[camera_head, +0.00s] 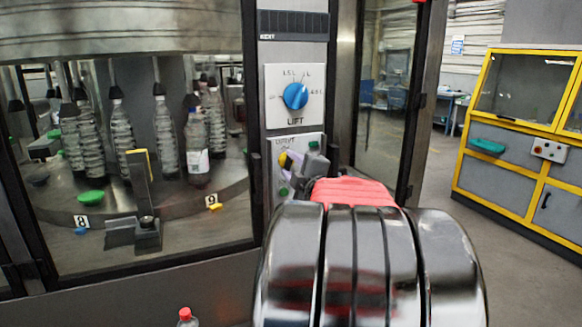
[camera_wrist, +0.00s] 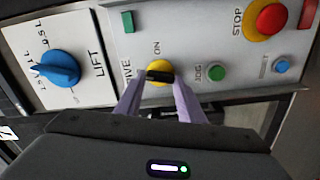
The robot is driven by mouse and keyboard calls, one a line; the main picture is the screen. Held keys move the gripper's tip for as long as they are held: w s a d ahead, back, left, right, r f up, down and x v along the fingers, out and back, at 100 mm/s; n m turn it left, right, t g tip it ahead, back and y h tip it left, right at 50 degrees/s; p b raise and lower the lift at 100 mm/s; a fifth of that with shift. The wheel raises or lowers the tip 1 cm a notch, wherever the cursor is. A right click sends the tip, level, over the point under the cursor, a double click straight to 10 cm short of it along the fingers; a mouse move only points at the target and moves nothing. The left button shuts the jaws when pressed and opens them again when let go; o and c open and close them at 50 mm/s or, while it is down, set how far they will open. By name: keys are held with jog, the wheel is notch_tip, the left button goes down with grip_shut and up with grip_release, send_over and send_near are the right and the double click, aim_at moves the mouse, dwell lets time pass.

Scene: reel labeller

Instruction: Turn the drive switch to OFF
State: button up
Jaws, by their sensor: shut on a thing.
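The drive switch (camera_wrist: 158,67) has a yellow collar and a black handle, on a pale panel with "ON" printed beside it. The lettering "IVE" shows nearer the blue knob. The black handle lies roughly left to right in the wrist view; its pointing end is unclear. My gripper (camera_wrist: 160,82) has its two lilac fingers closed on the handle from either side. In the head view, a yellow bit of the switch (camera_head: 283,159) shows on the lower panel, next to my gripper (camera_head: 297,163). My arm and gripper hide much of that panel there.
A blue "LIFT" knob (camera_head: 295,96) sits on the plate above. The wrist view shows a red stop button (camera_wrist: 271,19), a green jog button (camera_wrist: 216,72) and a blue button (camera_wrist: 282,66) nearby. Bottles stand behind glass at left; a yellow-framed cabinet (camera_head: 497,147) stands right.

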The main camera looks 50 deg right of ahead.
jog(key=shift+w+a+f+n, duration=0.1)
jog(key=shift+n, duration=0.7)
jog(key=shift+w+a+f+n, duration=0.1)
jog(key=shift+n, duration=0.7)
jog(key=o, duration=1)
jog(key=shift+s, duration=0.1)
jog(key=shift+o, duration=0.2)
jog(key=shift+d, duration=0.1)
jog(key=shift+s+a+r, duration=0.1)
jog(key=shift+s+a, duration=0.1)
jog(key=shift+s, duration=0.2)
jog(key=v, duration=1.3)
jog(key=shift+w, duration=0.1)
